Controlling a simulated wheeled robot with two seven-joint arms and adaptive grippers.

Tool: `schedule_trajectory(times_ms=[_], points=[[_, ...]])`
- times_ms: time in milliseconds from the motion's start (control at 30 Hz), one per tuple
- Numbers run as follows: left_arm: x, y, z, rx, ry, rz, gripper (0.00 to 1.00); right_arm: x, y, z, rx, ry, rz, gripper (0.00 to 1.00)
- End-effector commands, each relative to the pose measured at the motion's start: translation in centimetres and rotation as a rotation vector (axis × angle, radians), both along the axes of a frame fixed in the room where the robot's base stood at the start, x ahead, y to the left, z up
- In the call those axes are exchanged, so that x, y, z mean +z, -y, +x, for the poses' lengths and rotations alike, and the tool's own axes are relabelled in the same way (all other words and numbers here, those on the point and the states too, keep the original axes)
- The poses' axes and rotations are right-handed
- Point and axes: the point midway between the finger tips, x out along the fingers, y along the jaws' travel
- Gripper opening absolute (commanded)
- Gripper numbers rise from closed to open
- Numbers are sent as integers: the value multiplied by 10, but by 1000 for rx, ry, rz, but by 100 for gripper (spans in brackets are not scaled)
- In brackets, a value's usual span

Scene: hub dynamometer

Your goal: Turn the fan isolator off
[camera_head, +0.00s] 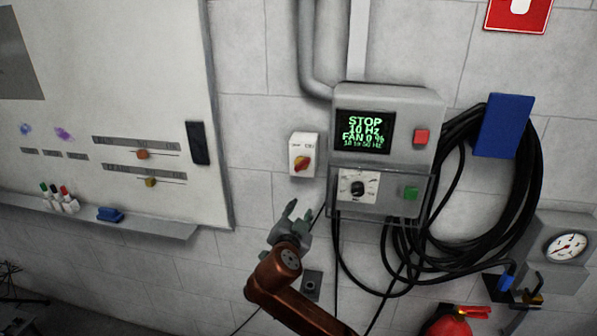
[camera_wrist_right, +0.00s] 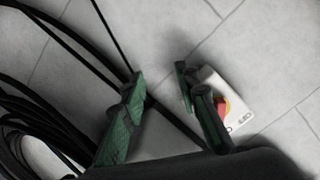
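The fan isolator (camera_head: 303,147) is a small white box on the block wall, left of the control panel. It carries a red and yellow rotary knob (camera_head: 302,163), tilted in the head view; its label is too small to read surely. In the right wrist view the isolator (camera_wrist_right: 241,101) is at the right, its knob (camera_wrist_right: 222,106) partly hidden behind a finger. My right gripper (camera_head: 298,211) is below the isolator, fingers pointing up, apart and empty. Its green fingers also show in the right wrist view (camera_wrist_right: 160,82). My left gripper is out of view.
The control panel (camera_head: 388,97) reads STOP, 10 Hz, FAN 0 %, with a red button (camera_head: 421,136), a green button (camera_head: 411,193) and a dial (camera_head: 358,188). Black cables (camera_head: 458,262) hang below and to its right. A whiteboard (camera_head: 110,80) is left. Bare wall surrounds the isolator's left side.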

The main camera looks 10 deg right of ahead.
Motion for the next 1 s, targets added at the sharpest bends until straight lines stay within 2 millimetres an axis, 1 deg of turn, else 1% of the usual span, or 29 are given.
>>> schedule_trajectory(times_ms=[33,100,200,267,367,733,833,1000], points=[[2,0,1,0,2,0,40,39,-9,-7,-11,73,28,29],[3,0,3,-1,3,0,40,72,-16,-15,-26,144,69,29],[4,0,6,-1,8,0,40,100,-23,-24,-38,207,107,29],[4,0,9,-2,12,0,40,109,-24,-26,-42,228,118,29],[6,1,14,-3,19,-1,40,113,-21,-20,-47,238,123,29],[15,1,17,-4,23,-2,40,114,1,30,-47,236,122,29],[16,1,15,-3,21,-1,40,113,4,39,-45,236,123,29],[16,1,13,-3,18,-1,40,112,6,44,-45,235,125,29]])
